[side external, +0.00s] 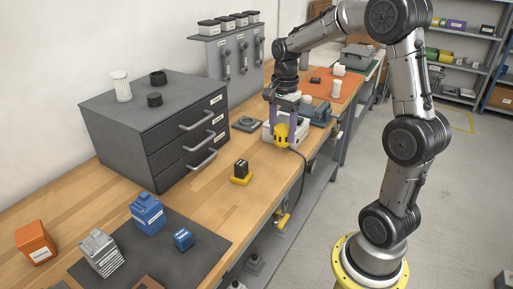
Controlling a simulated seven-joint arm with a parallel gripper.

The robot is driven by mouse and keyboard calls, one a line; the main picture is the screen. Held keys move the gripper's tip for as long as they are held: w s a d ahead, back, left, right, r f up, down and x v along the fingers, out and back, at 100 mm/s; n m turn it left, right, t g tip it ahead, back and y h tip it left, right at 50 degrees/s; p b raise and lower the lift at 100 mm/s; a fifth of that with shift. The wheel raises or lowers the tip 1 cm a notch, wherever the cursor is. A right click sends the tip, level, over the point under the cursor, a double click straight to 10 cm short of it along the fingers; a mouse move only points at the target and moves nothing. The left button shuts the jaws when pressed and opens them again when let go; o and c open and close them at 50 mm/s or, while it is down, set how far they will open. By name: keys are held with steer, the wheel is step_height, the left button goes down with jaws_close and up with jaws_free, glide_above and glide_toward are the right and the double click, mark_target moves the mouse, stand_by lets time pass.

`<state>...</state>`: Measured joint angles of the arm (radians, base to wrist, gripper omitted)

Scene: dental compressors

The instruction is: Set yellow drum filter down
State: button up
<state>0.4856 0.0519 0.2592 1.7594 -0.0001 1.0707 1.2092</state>
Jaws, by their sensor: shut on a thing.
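The yellow drum filter (281,134) is a small yellow piece with dark markings on its side. My gripper (284,120) points down and is shut on it, with purplish fingers on either side. The filter hangs in front of a whitish box-like unit (268,137) on the wooden bench (215,196), near its right edge. I cannot tell from this one view whether the filter touches the unit or the bench. The fingertips are small and partly hidden by the filter.
A dark drawer cabinet (115,125) stands at the left. A black block on a yellow base (241,172) sits mid-bench. A blue-grey device (320,112) is right of the gripper. Blue units (147,212) rest on a dark mat (190,255). Bare wood surrounds the black block.

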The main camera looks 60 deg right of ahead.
steer(key=w+a+f+n, duration=0.3)
steer(key=w+a+n, duration=0.7)
steer(key=w+n, duration=0.3)
steer(key=n, duration=0.3)
steer(key=shift+w+f, duration=0.2)
steer(key=shift+f, duration=0.15)
